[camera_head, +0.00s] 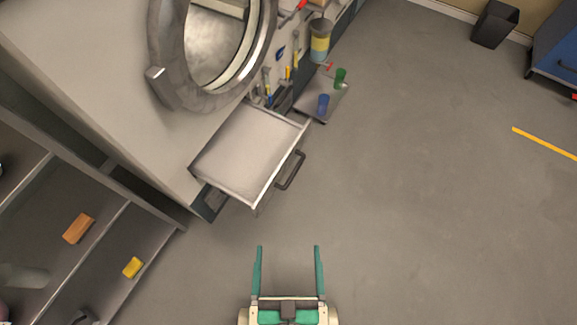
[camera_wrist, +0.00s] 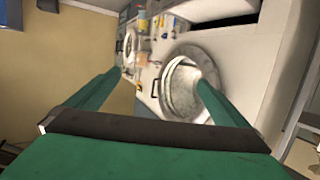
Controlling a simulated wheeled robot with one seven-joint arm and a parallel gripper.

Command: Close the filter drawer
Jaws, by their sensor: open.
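The filter drawer (camera_head: 236,152) is pulled out from the lower front of a white washing machine (camera_head: 100,50) in the head view. It is a shallow, light grey drawer with a dark bar handle (camera_head: 290,170) on its front. My gripper (camera_head: 288,250) has two green fingers, spread apart with nothing between them. It is below the drawer in the picture, apart from the handle. In the wrist view the fingers (camera_wrist: 158,80) frame the machine and its round door (camera_wrist: 183,86); a dark handle-like bar shows left of the door.
Open shelving (camera_head: 60,215) with an orange block (camera_head: 79,228) and a yellow block (camera_head: 132,267) is at the lower left.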

